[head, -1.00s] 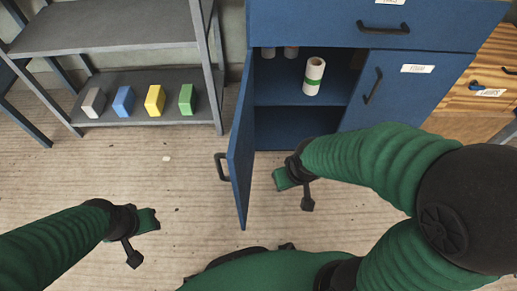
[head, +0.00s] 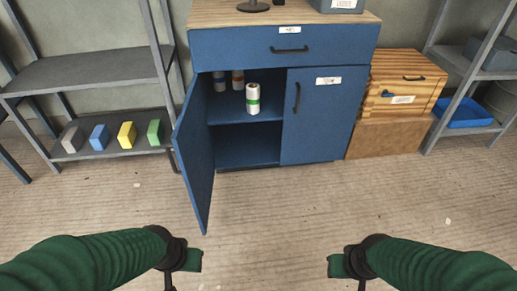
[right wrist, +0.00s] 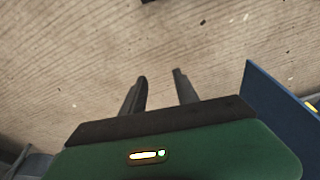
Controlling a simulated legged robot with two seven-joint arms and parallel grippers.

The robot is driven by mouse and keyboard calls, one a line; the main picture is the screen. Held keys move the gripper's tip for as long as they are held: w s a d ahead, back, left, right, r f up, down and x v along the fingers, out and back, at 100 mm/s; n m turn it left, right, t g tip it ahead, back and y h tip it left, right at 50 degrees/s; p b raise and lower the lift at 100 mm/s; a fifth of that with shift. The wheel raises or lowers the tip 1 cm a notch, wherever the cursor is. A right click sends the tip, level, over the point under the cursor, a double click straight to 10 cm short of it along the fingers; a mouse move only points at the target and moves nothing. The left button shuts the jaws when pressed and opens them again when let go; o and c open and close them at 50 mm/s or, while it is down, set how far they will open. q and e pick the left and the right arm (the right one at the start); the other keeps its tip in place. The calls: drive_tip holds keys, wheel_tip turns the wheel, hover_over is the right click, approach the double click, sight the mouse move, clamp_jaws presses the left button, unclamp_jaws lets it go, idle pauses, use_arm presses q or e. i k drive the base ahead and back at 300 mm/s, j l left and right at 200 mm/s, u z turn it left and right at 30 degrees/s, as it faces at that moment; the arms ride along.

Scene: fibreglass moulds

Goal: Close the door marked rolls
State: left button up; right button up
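The blue cabinet (head: 283,85) has its left door (head: 196,155) standing wide open, swung out toward me and to the left. No label shows on the face of this door that I see. Inside, a white roll with a green band (head: 252,98) stands on the shelf, with more rolls behind it (head: 237,79). My left gripper (head: 192,262) is low in front of the open door, apart from it. My right gripper (head: 338,266) is low over the floor, right of the door and apart from it. In the right wrist view its two fingers (right wrist: 162,80) are spread and empty.
The cabinet's right door (head: 318,115) and top drawer (head: 290,49) are shut. A wooden crate (head: 405,85) stands to the right. A grey shelf (head: 85,75) with several coloured blocks stands left. The floor (head: 290,210) before the cabinet is clear.

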sight(190, 143)
drive_tip(key=i+j+z, duration=0.1)
drive_tip(key=j, duration=0.25)
drive_tip(key=i+j+z, duration=0.15)
drive_tip(key=j, duration=0.25)
drive_tip(key=i+j+z, duration=0.1)
drive_tip(key=i+j, duration=0.15)
drive_tip(key=j, duration=0.15)
drive_tip(key=i+j+z, duration=0.1)
drive_tip(key=j, duration=0.3)
drive_tip(key=i+j+z, duration=0.1)
drive_tip(key=j, duration=0.3)
drive_tip(key=i+j+z, duration=0.15)
drive_tip(key=j, duration=0.3)
drive_tip(key=k+j, duration=0.25)
drive_tip(key=j, duration=0.15)
drive_tip(key=u, duration=0.05)
